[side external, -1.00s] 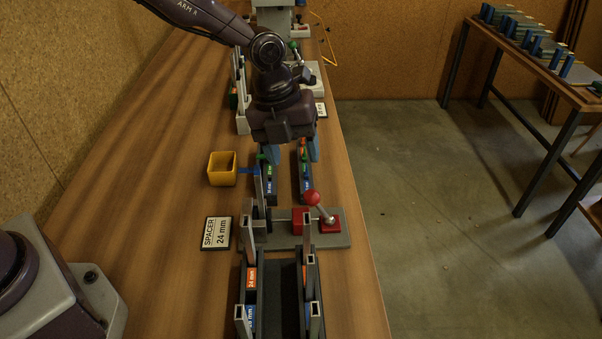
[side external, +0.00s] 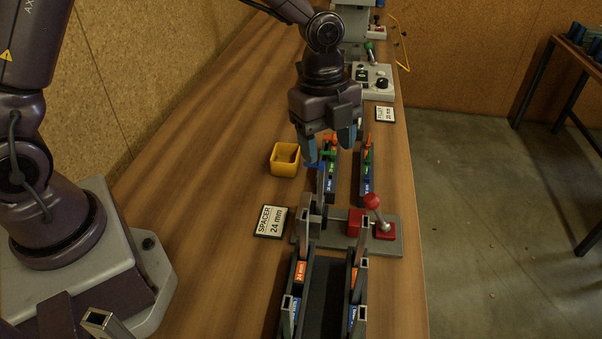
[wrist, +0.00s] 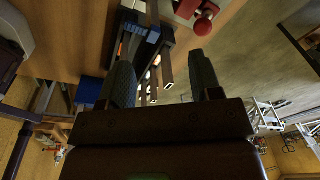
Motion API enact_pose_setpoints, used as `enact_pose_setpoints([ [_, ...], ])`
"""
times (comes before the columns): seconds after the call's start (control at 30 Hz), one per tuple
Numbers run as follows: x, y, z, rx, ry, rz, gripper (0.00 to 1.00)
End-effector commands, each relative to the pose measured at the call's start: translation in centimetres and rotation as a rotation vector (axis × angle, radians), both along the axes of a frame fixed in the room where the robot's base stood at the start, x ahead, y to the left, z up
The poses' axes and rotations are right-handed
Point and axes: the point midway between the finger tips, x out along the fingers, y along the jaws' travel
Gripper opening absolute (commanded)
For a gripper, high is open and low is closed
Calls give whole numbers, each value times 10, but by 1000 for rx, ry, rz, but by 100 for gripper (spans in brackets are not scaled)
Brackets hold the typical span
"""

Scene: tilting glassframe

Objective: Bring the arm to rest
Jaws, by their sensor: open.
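My gripper (side external: 328,148) is in the side external view, pointing down over the far part of the bench fixture. Its two fingers are apart with nothing visible between them. In the wrist view my gripper (wrist: 163,82) also shows both dark fingers spread and empty. Below and beyond it are two dark strips with coloured labels, a left strip (side external: 330,185) and a right strip (side external: 366,180). The gripper looks above them, though its exact height is hard to judge. A blue piece (side external: 315,165) shows close under the left finger; whether they touch is unclear.
A yellow open box (side external: 285,160) stands left of my gripper. A red-knobbed lever (side external: 373,202) stands on a grey plate (side external: 392,246). A "SPACER 24 mm" card (side external: 271,221) lies at left, and a dark channel frame (side external: 325,300) is in front. The left bench top (side external: 200,210) is largely clear.

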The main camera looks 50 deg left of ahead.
Motion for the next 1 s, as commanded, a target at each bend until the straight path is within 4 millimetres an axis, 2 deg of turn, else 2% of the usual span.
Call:
enact_pose_setpoints([
  [0.2, -58, 47, 51, 82, -4, 741, 58],
  [0.3, -87, 66, 75, 69, -39, 1054, 58],
  [0.5, -144, 91, 112, -60, -111, 1534, 58],
  [0.6, -168, 99, 124, -154, -140, 1669, 58],
  [0.7, -185, 102, 133, -238, -170, 1705, 58],
  [0.8, -194, 104, 143, -305, -205, 1707, 58],
  [1.0, -197, 104, 155, -362, -245, 1691, 58],
])
